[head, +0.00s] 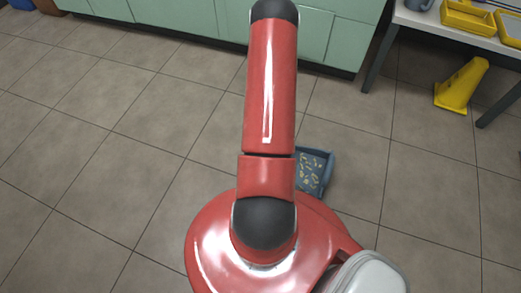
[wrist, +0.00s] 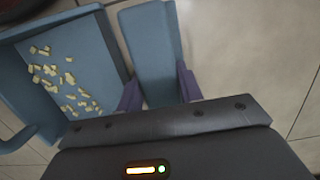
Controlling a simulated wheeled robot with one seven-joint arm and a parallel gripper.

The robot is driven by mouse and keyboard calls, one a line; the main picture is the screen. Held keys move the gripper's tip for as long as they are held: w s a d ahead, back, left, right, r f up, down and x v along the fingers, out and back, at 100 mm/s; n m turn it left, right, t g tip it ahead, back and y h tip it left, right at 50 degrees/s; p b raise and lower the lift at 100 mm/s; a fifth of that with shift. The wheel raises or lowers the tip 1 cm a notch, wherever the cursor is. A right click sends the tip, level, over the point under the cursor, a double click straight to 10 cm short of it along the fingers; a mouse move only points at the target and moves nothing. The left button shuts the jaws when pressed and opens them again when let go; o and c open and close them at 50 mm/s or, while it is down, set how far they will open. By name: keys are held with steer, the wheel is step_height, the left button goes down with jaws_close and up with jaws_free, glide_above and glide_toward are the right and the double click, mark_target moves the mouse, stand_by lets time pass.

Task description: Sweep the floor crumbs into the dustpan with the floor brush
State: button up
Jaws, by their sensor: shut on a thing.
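The blue dustpan (head: 328,176) lies on the floor, partly hidden behind my red arm in the head view. Several pale crumbs (head: 313,172) lie inside it. In the wrist view the dustpan (wrist: 92,50) fills the left side, with the crumbs (wrist: 62,82) scattered over its pan. My gripper (wrist: 158,88) has its purple fingers shut on the blue floor brush (wrist: 150,45). The brush is right beside the dustpan's near edge; I cannot tell whether they touch. The bristles are hidden, and the brush and gripper do not show in the head view.
Green cabinets (head: 300,32) stand along the back. A table (head: 455,30) with yellow trays (head: 468,17) is at the upper right, its dark legs reaching the floor. The tiled floor at left is clear.

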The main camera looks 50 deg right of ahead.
steer(key=shift+r+p, duration=2)
steer(key=shift+r, duration=1.55)
